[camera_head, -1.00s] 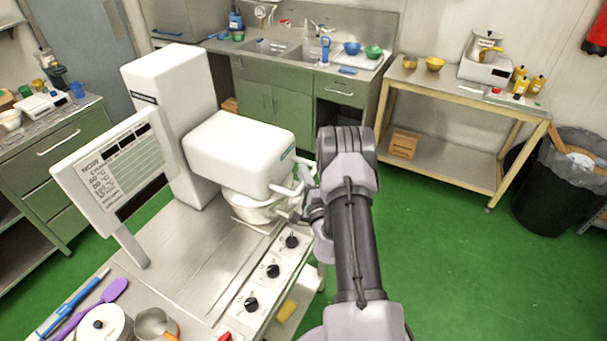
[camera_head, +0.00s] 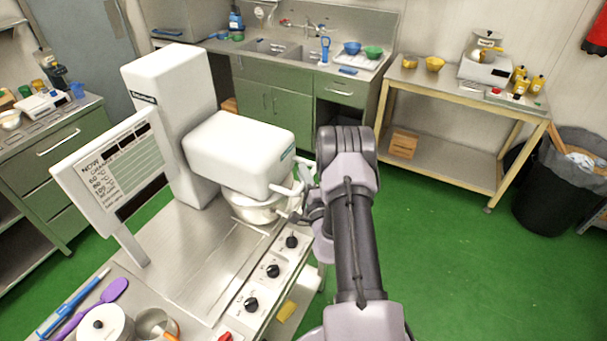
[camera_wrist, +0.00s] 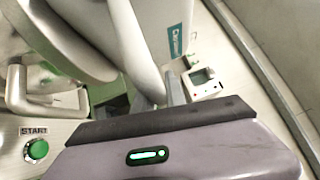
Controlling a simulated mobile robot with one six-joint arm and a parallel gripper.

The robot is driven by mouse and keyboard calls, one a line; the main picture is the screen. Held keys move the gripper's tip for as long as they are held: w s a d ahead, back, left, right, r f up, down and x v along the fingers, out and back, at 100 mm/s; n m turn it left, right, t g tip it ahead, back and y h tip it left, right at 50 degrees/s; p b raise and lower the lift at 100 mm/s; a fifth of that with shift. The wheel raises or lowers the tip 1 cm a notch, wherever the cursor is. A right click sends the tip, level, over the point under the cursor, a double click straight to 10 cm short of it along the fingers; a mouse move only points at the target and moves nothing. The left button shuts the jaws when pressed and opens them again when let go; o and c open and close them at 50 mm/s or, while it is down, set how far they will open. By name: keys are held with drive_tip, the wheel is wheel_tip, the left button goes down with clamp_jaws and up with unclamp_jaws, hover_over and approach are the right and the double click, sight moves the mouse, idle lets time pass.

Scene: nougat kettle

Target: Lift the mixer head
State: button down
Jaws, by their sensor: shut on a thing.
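The mixer head (camera_head: 240,150) is a white rounded block on a tall white column, level above a pale bowl (camera_head: 258,208). A light handle (camera_head: 303,172) stands out from its front right. My gripper (camera_head: 303,212) is at this handle, at the head's front right corner, and is shut on it. My own arm hides part of the contact. In the wrist view, the white head with a teal label (camera_wrist: 179,40) is close by, and the pale handle (camera_wrist: 146,62) runs down to my gripper. The fingertips are mostly hidden there.
A control panel with dark knobs (camera_head: 273,271) lies below my gripper. A green START button (camera_wrist: 37,150) shows in the wrist view. A tilted recipe board (camera_head: 115,165) stands left of the mixer. Green floor (camera_head: 440,250) is open to the right.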

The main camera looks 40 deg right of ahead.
wheel_tip(320, 180, up, 17)
drive_tip(key=p, duration=0.6)
drive_tip(key=shift+f, duration=0.15)
drive_tip(key=c, duration=1.4)
unclamp_jaws()
drive_tip(key=shift+d, duration=0.1)
drive_tip(key=shift+o, duration=0.2)
